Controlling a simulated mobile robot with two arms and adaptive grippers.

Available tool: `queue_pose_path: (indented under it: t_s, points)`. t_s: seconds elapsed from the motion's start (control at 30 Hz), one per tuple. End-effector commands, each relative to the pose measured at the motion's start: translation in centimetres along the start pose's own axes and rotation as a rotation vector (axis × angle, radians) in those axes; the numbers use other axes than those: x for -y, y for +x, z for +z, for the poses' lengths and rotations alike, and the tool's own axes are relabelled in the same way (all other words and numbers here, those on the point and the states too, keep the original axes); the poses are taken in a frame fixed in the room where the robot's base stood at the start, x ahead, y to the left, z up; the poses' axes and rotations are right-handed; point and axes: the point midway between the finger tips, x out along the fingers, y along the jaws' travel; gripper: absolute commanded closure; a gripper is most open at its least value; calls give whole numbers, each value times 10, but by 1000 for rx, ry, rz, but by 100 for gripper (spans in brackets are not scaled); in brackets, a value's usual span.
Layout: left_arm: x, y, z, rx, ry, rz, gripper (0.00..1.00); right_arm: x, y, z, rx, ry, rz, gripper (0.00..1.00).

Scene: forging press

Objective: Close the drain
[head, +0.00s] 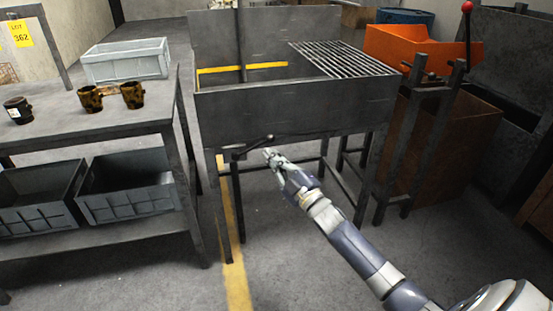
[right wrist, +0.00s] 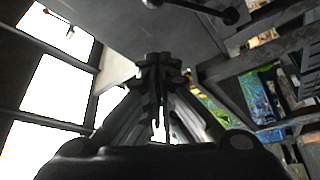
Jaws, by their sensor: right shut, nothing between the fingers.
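The metal quench tank (head: 290,112) stands on legs in the middle of the head view, with a grating over its right part. A dark drain lever (head: 254,146) sits under the front of the tank, slanting up to the right to a small knob. My right gripper (head: 268,153) is shut and empty, just below and right of the lever's knob end. In the right wrist view, the shut fingers (right wrist: 158,75) point up toward the tank's underside, and a dark rod with a knob (right wrist: 229,15), apparently the lever, is above and apart from them. My left gripper is out of view.
A workbench (head: 110,125) with mugs (head: 132,95), a grey crate (head: 125,62) and lower bins (head: 130,195) stands at the left. An orange tray (head: 410,45) and a red-knobbed lever (head: 467,8) are at the right. Tank legs flank my gripper. The front floor is clear.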

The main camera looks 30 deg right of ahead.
Motion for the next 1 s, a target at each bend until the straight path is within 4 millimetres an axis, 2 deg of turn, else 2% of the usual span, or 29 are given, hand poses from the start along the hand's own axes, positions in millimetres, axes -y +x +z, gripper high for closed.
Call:
queue_pose_path:
  t_s: [0.2,0.77,0.87,1.0]
  points:
    - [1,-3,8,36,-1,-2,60,-1,-14,0,0,0,1,100]
    - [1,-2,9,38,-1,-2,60,0,-15,0,1,1,0,100]
    - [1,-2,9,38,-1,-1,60,8,-18,0,22,18,-18,100]
    - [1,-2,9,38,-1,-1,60,40,-34,0,122,98,-95,100]
